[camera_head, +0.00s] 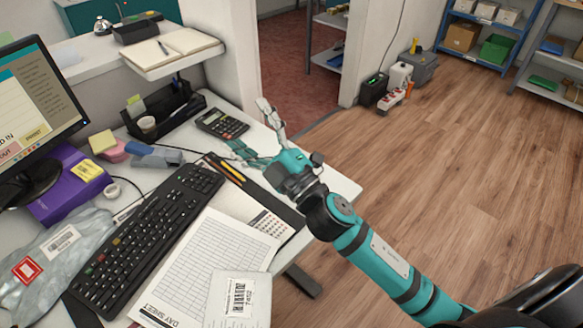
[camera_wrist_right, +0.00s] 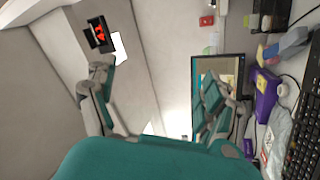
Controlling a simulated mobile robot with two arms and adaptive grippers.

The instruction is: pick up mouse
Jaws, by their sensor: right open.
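I cannot make out a mouse in either view; part of the desk is hidden behind my right gripper. My right gripper (camera_head: 252,128) is open and empty, over the right edge of the white desk, near the calculator (camera_head: 222,124). In the right wrist view, its two fingers (camera_wrist_right: 155,82) are spread wide with nothing between them. A dark mat (camera_head: 262,196) lies under and beside the gripper, to the right of the black keyboard (camera_head: 148,238). My left gripper is not in view.
The monitor (camera_head: 30,105), a purple box (camera_head: 68,185) and a black desk tray (camera_head: 165,110) fill the desk's left and back. A day sheet (camera_head: 205,262) lies in front. A raised ledge with an open notebook (camera_head: 172,52) stands behind. Open wooden floor lies right.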

